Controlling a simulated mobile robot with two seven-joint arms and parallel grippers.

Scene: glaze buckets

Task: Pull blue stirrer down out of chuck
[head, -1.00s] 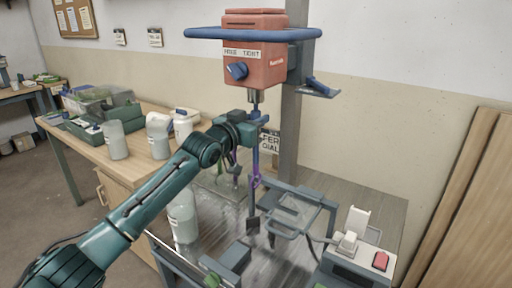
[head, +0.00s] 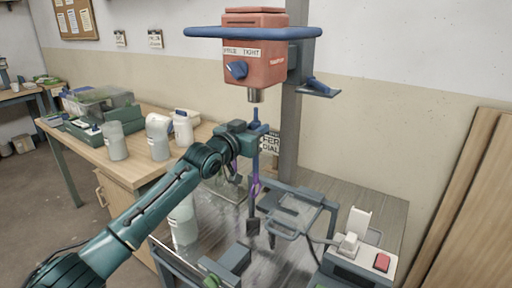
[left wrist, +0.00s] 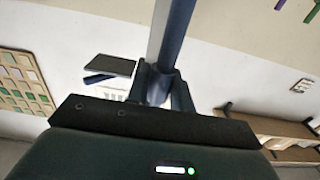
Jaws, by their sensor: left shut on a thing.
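The blue stirrer (head: 255,160) hangs upright in my left gripper (head: 254,142), its dark paddle at the lower end. Its top end stands a little below the grey chuck (head: 256,96), with a small gap between them. The chuck sits under the red mixer head (head: 254,50). In the left wrist view the stirrer's shaft (left wrist: 172,35) runs up from between the fingers of the left gripper (left wrist: 162,88), which are shut on it. My right gripper is not in view.
A grey frame (head: 300,210) stands on the bench just right of the paddle. A white jar (head: 183,222) stands left of it. A control box with a red button (head: 381,261) is at the right. More white jars (head: 158,138) stand on the left bench.

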